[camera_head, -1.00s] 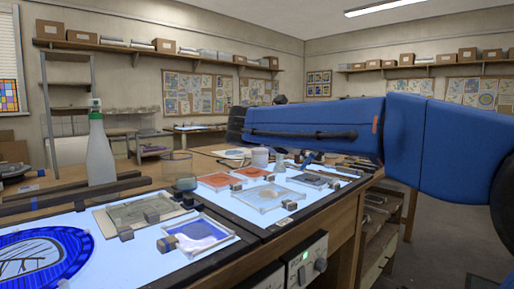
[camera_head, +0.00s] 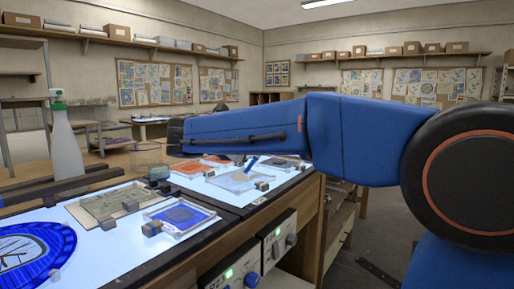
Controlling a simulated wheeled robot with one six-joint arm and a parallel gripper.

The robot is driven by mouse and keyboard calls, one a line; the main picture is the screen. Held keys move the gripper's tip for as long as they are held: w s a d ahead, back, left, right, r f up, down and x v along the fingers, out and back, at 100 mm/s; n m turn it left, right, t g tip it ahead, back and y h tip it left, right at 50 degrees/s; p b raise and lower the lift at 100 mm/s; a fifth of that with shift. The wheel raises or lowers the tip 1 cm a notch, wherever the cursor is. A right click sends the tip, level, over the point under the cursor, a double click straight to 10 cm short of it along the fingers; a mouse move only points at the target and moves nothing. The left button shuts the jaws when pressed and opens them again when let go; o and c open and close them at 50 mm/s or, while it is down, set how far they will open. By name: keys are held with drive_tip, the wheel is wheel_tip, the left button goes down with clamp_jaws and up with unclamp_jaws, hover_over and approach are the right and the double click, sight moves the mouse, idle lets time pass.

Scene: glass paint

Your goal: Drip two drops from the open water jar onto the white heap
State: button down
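My arm reaches across the view from the right, over the far end of the glowing table. Its dark end, where my gripper (camera_head: 175,136) is, shows small at the left; I cannot make out fingers or anything held. A clear open glass vessel (camera_head: 147,154) stands below and left of this end; I cannot tell whether it is the water jar or what it holds. A blue glass panel (camera_head: 182,215) lies in a clear frame on the near light surface. I cannot pick out a white heap; my arm hides part of the far table.
A spray bottle (camera_head: 65,143) with a green top stands at the left. A round blue glass piece (camera_head: 35,248), a greyish panel (camera_head: 107,204), red panels (camera_head: 190,168) and a clear panel (camera_head: 237,180) lie on the light table (camera_head: 110,248). Control boxes (camera_head: 279,240) hang at its front.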

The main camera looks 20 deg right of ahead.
drive_tip(key=shift+f, duration=0.55)
idle(1.3)
drive_tip(key=shift+r, duration=0.1)
drive_tip(key=shift+r, duration=1.05)
drive_tip(key=shift+a, duration=0.1)
drive_tip(key=a, duration=0.3)
drive_tip(key=shift+s, duration=0.4)
drive_tip(key=shift+f, duration=0.1)
drive_tip(key=shift+f, duration=0.7)
drive_tip(key=shift+f, duration=0.35)
idle(0.7)
